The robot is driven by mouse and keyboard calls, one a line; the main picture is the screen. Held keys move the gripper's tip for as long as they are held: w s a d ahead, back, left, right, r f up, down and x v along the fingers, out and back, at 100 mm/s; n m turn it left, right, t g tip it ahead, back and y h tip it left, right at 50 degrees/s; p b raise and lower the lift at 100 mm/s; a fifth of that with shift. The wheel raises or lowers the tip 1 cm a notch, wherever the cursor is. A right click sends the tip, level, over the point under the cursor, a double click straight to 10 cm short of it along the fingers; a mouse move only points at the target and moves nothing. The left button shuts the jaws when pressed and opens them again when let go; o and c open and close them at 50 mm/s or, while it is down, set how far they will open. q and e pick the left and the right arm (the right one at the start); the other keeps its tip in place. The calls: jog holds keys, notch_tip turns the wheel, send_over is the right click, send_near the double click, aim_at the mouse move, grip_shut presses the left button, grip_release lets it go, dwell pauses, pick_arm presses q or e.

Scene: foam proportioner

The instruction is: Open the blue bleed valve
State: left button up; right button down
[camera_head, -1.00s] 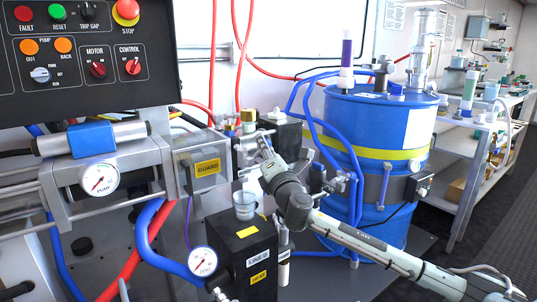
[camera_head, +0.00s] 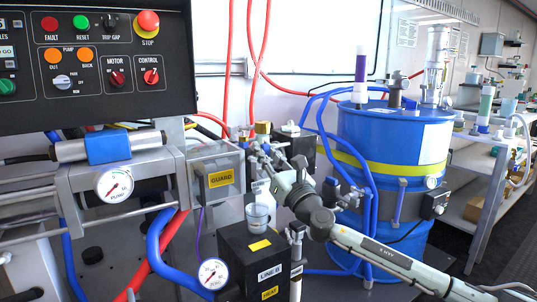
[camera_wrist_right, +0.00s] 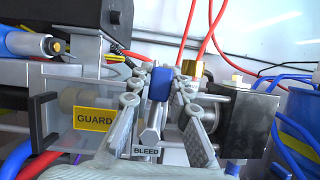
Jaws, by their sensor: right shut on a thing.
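The blue bleed valve handle (camera_wrist_right: 161,84) shows in the right wrist view as a small blue block, just above a label (camera_wrist_right: 146,150) reading BLEED. My right gripper (camera_wrist_right: 159,80) has its two fingers on either side of the blue handle and is shut on it. In the head view my right gripper (camera_head: 262,150) reaches in from the lower right to the fittings beside the guard box. The handle is too small and covered by the fingers to make out there. The valve's turn angle is hard to judge. My left gripper is in neither view.
The clear guard box (camera_head: 220,180) stands close to the left of the gripper. A blue drum (camera_head: 395,140) with hoses stands right. Red hoses hang behind.

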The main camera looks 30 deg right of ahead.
jog(key=shift+a+n, duration=0.2)
jog(key=shift+n, duration=0.5)
jog(key=shift+y, duration=0.4)
jog(key=c, duration=1.4)
grip_release()
jog(key=shift+s, duration=0.1)
jog(key=a+v, duration=0.1)
jog(key=v, duration=1)
jog(key=shift+s+d+f, duration=0.2)
jog(key=shift+s+d, duration=0.2)
jog(key=shift+d, duration=0.05)
